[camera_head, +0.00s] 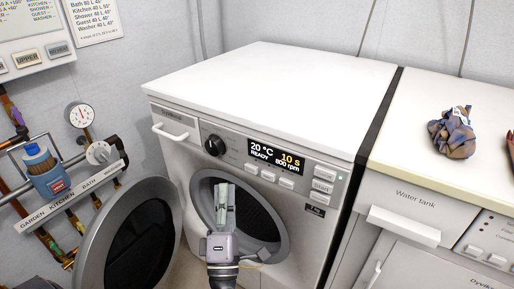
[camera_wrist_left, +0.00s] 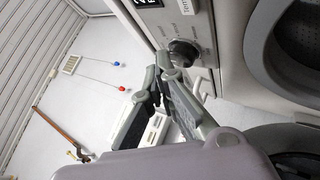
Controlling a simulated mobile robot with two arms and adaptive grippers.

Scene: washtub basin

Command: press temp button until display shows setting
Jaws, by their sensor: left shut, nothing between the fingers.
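The white washing machine (camera_head: 255,90) has a black display (camera_head: 276,155) reading 20 °C, READY, 10 s and 800 rpm. A row of small light buttons (camera_head: 268,175) sits under the display; their labels are too small to read in the head view. A dark round knob (camera_head: 215,145) is left of the display and also shows in the left wrist view (camera_wrist_left: 183,52). My left gripper (camera_head: 224,188) is shut and empty, in front of the open drum, below the knob and buttons and apart from them. Its fingers show in the left wrist view (camera_wrist_left: 157,82). My right gripper is not seen.
The round door (camera_head: 132,240) stands open at the lower left. A second machine (camera_head: 415,190) with crumpled cloth (camera_head: 452,135) on top stands right.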

